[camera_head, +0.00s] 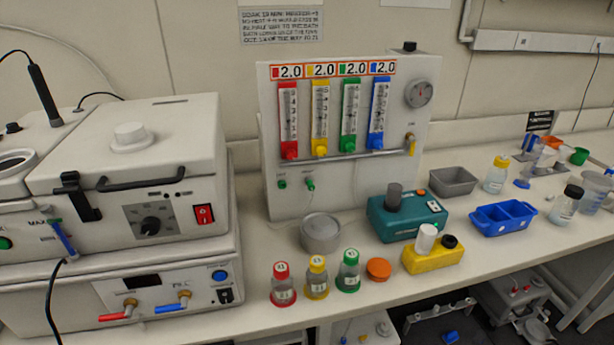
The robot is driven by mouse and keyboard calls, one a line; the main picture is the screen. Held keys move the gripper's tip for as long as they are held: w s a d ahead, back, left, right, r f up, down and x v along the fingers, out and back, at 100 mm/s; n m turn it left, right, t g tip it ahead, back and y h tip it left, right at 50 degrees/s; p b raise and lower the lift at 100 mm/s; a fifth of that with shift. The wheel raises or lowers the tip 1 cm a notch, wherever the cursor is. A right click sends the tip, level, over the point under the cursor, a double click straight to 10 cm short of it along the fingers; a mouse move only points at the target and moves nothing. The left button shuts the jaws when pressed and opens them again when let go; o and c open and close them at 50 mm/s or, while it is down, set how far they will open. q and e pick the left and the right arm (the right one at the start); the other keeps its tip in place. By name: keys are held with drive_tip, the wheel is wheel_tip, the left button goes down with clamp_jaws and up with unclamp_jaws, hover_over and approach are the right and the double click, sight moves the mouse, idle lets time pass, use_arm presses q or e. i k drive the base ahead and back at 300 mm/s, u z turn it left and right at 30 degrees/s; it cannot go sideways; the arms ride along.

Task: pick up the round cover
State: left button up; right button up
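An orange round cover (378,269) lies flat on the bench, just right of the green-capped bottle (348,272). It looks like a low disc, and nothing covers it. A grey round metal pot (320,235) stands behind the bottles; its top looks flat, and I cannot tell whether that is a separate lid. Neither of my grippers is in view.
A red-capped (283,285) and a yellow-capped bottle (317,278) stand left of the cover. A yellow block (433,258) and a teal device (407,217) are to its right. A flowmeter panel (348,130) stands behind. The bench's front edge is close.

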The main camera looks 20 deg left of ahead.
sight(130, 137)
drive_tip(key=u, duration=2.2)
drive_tip(key=i, duration=0.15)
drive_tip(key=u, duration=0.35)
